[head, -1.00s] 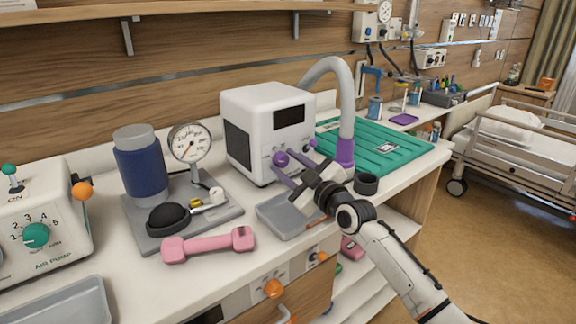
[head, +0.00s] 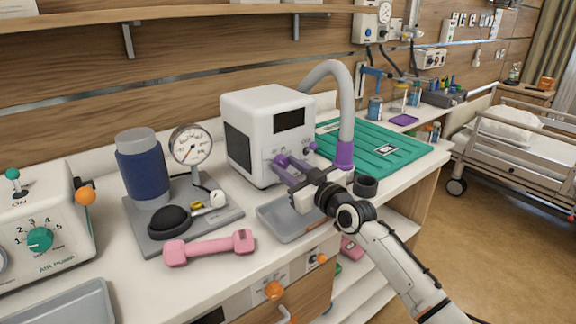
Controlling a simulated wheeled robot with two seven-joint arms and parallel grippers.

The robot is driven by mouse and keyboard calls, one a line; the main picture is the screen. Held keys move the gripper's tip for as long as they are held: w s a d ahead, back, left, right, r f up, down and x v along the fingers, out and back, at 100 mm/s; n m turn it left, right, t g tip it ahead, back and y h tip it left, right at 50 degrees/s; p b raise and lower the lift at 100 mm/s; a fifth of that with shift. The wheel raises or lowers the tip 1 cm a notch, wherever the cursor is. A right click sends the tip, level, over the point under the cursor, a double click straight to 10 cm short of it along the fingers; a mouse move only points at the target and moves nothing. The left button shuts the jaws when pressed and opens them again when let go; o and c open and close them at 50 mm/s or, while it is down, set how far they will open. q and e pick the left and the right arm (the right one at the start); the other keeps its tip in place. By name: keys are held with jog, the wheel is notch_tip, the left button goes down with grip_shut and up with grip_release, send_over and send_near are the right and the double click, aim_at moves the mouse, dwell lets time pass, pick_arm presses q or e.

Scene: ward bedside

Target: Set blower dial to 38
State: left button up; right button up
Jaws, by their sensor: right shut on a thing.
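The blower is a white box (head: 262,103) on the counter, with a dark display (head: 289,119) on its front. I cannot read a number on the display. Its purple dial (head: 281,160) is low on the front face, partly hidden by my gripper. My right gripper (head: 287,168) reaches in from the lower right and is shut on the dial, its purple fingers around it. A small purple knob (head: 313,145) sits to the right on the same face. My left gripper is not in view.
A grey hose (head: 347,100) with a purple cuff (head: 344,155) rises right of the blower, near my wrist. A grey tray (head: 284,231) lies below my gripper. A black cup (head: 365,186), pink dumbbell (head: 208,248) and pressure gauge (head: 190,145) stand around.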

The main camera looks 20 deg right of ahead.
jog(key=m, duration=0.5)
jog(key=shift+p, duration=0.35)
jog(key=m, duration=0.5)
jog(key=shift+d+m+g+y, duration=0.1)
jog(key=shift+m+g+y, duration=0.2)
jog(key=shift+g+y, duration=0.1)
jog(key=o, duration=1.1)
jog(key=shift+c, duration=0.2)
jog(key=v, duration=1)
jog(key=shift+s+p, duration=0.15)
jog(key=shift+p, duration=0.2)
